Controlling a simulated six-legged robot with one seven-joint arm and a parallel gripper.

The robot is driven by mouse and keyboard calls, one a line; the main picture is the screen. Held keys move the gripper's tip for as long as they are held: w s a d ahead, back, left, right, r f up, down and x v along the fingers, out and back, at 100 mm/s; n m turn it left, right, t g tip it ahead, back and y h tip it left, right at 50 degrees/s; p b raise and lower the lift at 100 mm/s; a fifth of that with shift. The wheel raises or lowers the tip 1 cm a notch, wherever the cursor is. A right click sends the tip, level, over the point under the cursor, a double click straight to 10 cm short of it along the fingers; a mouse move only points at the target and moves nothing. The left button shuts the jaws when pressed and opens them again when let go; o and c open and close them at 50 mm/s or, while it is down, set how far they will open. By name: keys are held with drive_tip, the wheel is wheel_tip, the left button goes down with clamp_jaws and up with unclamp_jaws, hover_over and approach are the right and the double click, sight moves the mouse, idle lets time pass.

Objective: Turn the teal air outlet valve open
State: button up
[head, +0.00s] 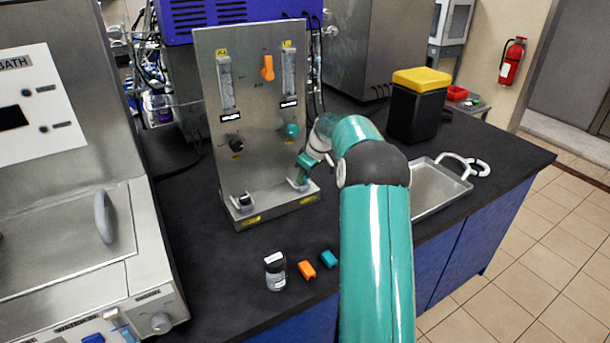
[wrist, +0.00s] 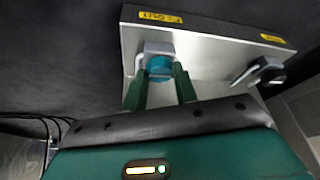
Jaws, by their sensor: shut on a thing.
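The teal air outlet valve (wrist: 159,66) sits on a metal fitting at the base of the steel panel, below a yellow label in the wrist view. My gripper (wrist: 160,85) has one finger on each side of it and is shut on it. In the head view my gripper (head: 302,172) is at the panel's lower right corner and mostly hides the valve. Whether the valve is open or closed cannot be told. The steel panel (head: 258,160) stands upright on the bench.
A black valve (head: 243,201) is at the panel's lower left. A teal knob (head: 292,130) and a black knob (head: 235,144) sit higher. A small jar (head: 275,272), an orange piece (head: 307,271) and a teal piece (head: 329,259) lie in front. A metal tray (head: 437,190) is right of my arm.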

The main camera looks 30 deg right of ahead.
drive_tip(key=o, duration=1)
drive_tip(key=shift+c, duration=0.2)
drive_tip(key=v, duration=1.3)
drive_tip(key=shift+r, duration=0.4)
